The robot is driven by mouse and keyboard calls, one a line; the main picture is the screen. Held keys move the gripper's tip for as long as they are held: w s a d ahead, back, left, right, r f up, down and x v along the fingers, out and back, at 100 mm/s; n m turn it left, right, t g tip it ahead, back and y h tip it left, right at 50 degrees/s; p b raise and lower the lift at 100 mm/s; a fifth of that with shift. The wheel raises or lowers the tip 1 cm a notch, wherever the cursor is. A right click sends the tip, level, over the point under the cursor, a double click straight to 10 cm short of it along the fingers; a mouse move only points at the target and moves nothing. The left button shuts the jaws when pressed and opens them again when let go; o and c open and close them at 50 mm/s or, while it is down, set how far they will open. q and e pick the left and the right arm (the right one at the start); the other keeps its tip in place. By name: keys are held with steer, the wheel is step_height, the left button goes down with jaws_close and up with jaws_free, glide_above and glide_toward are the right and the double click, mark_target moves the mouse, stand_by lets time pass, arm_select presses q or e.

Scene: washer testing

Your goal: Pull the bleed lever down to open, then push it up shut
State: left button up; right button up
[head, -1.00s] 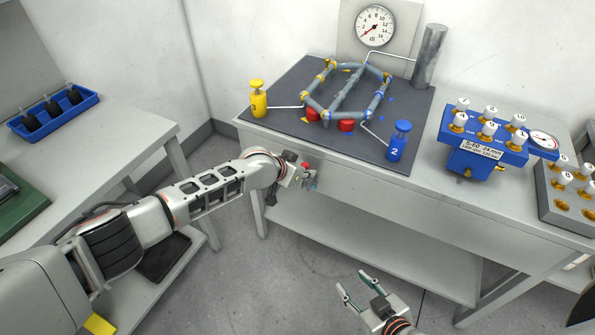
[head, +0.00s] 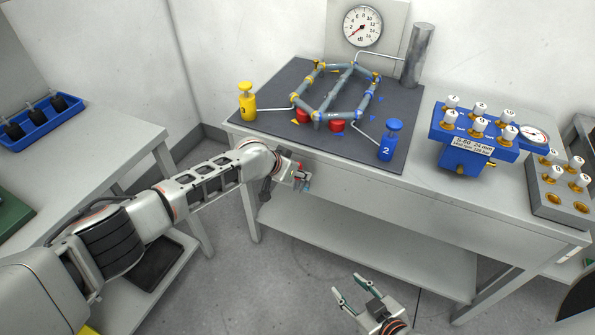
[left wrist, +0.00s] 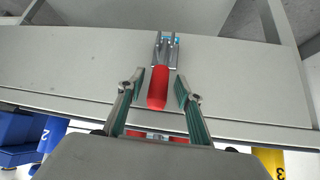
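The bleed lever has a red handle (left wrist: 157,88) on a grey metal bracket (left wrist: 166,50), fixed to the front face of the table. In the left wrist view the handle sits between the two fingers of my left gripper (left wrist: 159,88), with a gap on each side. That gripper is open. In the head view my left gripper (head: 299,181) is at the table's front edge, where a bit of red shows and most of the lever is hidden. My right gripper (head: 356,294) is open and empty, low in front of the table.
On the table (head: 430,205) a dark mat (head: 240,126) carries a pipe loop (head: 340,95), a yellow bottle (head: 247,101), a blue bottle (head: 390,141) and red pieces. A gauge (head: 362,26) stands behind. A blue manifold (head: 466,160) is right. Floor in front is clear.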

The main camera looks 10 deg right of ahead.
arm_select(q)
steer(key=shift+r, duration=0.1)
steer(key=v, duration=1.2)
stand_by(0.6)
steer(key=s+d+f+n+t+h, duration=0.1)
steer(key=s+f+n+h, duration=0.15)
steer(key=s+f, duration=0.6)
steer(key=s+a+f+t+y, duration=0.1)
steer(key=s+a+f+y, duration=0.1)
steer(key=s+a, duration=0.4)
steer(key=s+a+f+n+t+y, duration=0.1)
steer(key=s+a+f, duration=0.4)
steer(key=a, duration=0.7)
steer(key=s+a+f+n+t+y, duration=0.1)
steer(key=s+a+f+t+y, duration=0.1)
steer(key=s+a, duration=0.7)
step_height(320, 180, down, 2)
steer(key=shift+a+f+y, duration=0.15)
steer(key=shift+a+y, duration=0.3)
steer(key=shift+a, duration=0.05)
steer(key=shift+s+n, duration=0.15)
steer(key=shift+n, duration=0.1)
